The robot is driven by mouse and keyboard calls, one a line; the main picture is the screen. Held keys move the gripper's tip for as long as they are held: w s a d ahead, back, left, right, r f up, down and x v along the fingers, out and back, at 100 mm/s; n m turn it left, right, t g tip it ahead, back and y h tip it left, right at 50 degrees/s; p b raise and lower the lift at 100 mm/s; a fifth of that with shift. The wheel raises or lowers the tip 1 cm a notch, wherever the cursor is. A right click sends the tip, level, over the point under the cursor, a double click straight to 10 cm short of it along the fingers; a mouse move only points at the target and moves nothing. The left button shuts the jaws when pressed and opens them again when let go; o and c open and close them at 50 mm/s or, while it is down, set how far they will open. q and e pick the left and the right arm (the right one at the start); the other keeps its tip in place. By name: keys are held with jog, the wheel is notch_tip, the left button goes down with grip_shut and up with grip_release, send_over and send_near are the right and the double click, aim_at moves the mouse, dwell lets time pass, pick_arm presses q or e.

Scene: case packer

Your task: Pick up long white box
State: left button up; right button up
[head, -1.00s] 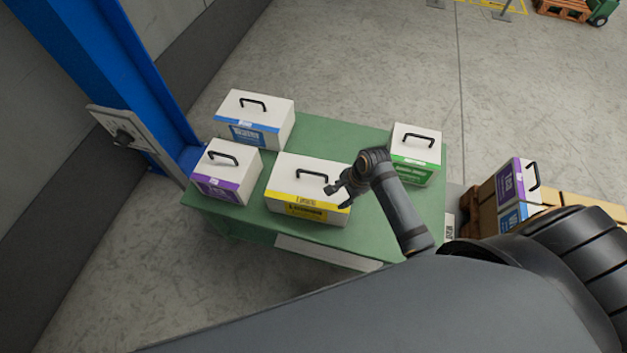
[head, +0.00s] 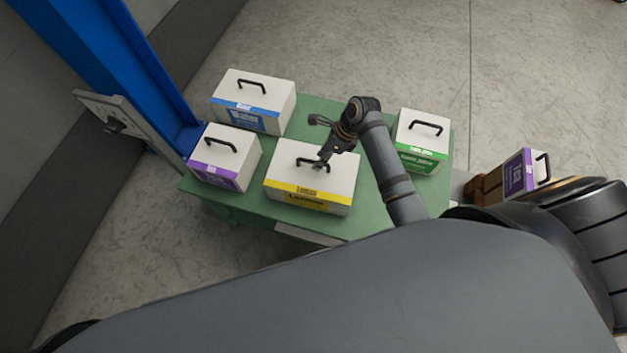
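Four white boxes with black top handles stand on the green table (head: 375,205). The longest-looking is the white box with a yellow band (head: 290,165), at the table's front middle, its handle (head: 310,160) upright on the lid. My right gripper (head: 319,143) is above this box with its fingers spread apart. One finger is close to the handle; I cannot tell whether it touches. The gripper holds nothing. My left gripper is not in view.
A blue-banded box (head: 253,100) stands behind left, a purple-banded box (head: 225,155) at left, and a green-banded box (head: 420,142) at right. A blue post (head: 135,70) rises at the table's left. Another purple-labelled box (head: 520,172) is off the table at right.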

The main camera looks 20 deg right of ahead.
aim_at(308, 173)
jog(key=shift+s+a+f, duration=0.1)
jog(key=shift+a+f, duration=0.15)
jog(key=shift+f, duration=0.1)
jog(key=x, duration=0.4)
jog(key=shift+a+f, duration=0.15)
grip_shut()
